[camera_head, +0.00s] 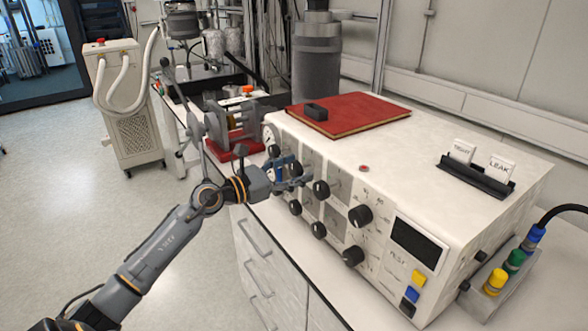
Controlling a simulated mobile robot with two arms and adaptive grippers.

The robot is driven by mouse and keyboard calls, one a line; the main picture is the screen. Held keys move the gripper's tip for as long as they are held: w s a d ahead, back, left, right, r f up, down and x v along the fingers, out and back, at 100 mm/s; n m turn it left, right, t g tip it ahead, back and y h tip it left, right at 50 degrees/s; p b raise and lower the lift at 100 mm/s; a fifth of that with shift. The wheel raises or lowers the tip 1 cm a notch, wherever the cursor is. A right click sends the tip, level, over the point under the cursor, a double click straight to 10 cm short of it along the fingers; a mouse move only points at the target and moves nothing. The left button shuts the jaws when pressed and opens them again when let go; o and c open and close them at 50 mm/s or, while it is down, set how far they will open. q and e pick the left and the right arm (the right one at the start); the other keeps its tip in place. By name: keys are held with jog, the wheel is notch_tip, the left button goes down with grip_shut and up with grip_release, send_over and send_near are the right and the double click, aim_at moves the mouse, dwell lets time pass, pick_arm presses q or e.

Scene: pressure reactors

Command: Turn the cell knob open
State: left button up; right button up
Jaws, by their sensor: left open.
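A white instrument box (440,140) stands on the bench, with several black knobs on its front panel. A large black knob (360,215) sits right of the middle, with another large knob (353,256) below it. A smaller knob (321,189) is just right of my left gripper (299,178). Two more small knobs, a left one (295,208) and a right one (318,230), lie below it. I cannot read which knob is marked as the cell one. My left gripper is open, close in front of the panel's left part and partly hiding it; contact is unclear. My right gripper is not in view.
A red book (360,118) lies on the box, near a black holder with "LEAK" and another card (478,177). A grey device (232,125) on a red base stands behind my left wrist. Colored connectors (497,281) are at the right.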

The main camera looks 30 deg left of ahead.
pick_arm(q)
jog(key=c, duration=1.2)
jog(key=shift+o, duration=0.2)
jog(key=n+p, duration=0.3)
jog(key=shift+r+n, duration=0.2)
jog(key=shift+n, duration=0.1)
jog(key=n+p, duration=0.4)
jog(key=n, duration=0.1)
jog(key=n+p, duration=0.2)
jog(key=n, duration=0.2)
jog(key=shift+a+n+p, duration=0.1)
jog(key=shift+n+p, duration=0.3)
jog(key=n+p, duration=0.2)
jog(key=n, duration=0.2)
jog(key=shift+f, duration=0.2)
jog(key=shift+n, duration=0.3)
